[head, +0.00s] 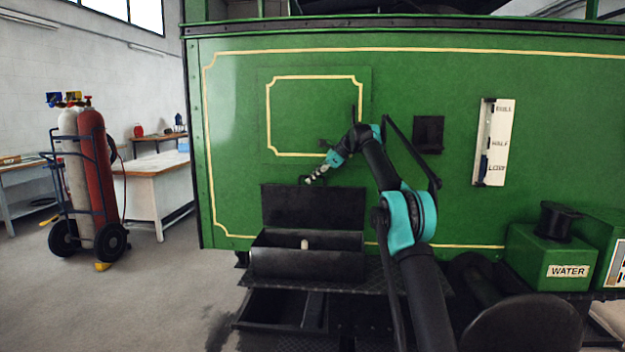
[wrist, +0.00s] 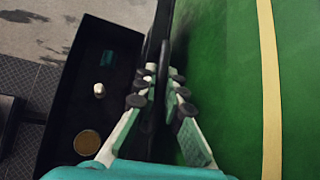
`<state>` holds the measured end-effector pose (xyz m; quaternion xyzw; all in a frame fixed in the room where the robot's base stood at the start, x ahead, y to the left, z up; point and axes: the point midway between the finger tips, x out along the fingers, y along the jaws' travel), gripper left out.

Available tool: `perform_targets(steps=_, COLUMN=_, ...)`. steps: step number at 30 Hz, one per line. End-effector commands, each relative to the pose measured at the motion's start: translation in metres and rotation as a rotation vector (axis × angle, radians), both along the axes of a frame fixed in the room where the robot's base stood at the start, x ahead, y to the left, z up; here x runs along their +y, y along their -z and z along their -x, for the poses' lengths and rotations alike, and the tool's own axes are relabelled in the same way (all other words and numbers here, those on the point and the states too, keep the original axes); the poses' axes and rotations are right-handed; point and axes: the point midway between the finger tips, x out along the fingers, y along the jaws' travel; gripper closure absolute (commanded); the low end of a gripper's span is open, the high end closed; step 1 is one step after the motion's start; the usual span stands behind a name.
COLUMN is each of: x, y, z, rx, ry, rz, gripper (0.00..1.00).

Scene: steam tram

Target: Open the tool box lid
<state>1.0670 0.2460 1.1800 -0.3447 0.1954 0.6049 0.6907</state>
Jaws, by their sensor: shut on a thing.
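The black tool box (head: 305,263) stands on a dark step against the green tram side. Its lid (head: 313,208) is up, standing about upright at the back of the box. My gripper (head: 312,179) is at the lid's upper edge. In the wrist view the fingers (wrist: 158,98) are shut on a dark part of the lid (wrist: 154,42), seen nearly edge-on; whether this is a handle or the rim I cannot tell. The open box (wrist: 62,128) lies left of the fingers, with a white piece (wrist: 99,90), a round brownish disc (wrist: 87,143) and a teal item (wrist: 108,57) inside.
The green tram wall (head: 400,85) is close behind the lid and gripper. A gauge board (head: 494,142) and a green WATER box (head: 552,257) are to the right. Gas cylinders (head: 92,175) on a trolley and a workbench (head: 157,190) stand left.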

Motion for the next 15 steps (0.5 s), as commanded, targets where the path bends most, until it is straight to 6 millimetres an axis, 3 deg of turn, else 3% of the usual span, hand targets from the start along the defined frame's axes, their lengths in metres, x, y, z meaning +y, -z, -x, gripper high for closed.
perform_targets(steps=8, x=0.0004, y=-0.0002, z=0.0001, rx=-0.001, ry=-0.001, rz=-0.001, gripper=1.0)
perform_targets(steps=9, x=0.0005, y=-0.0002, z=0.0002, rx=-0.001, ry=-0.001, rz=-0.001, gripper=0.87)
perform_targets(steps=13, x=0.0004, y=-0.0002, z=0.0002, rx=0.0, ry=0.0, rz=0.0, gripper=0.71)
perform_targets(steps=15, x=0.0004, y=-0.0002, z=0.0002, rx=0.0, ry=0.0, rz=0.0, gripper=0.69)
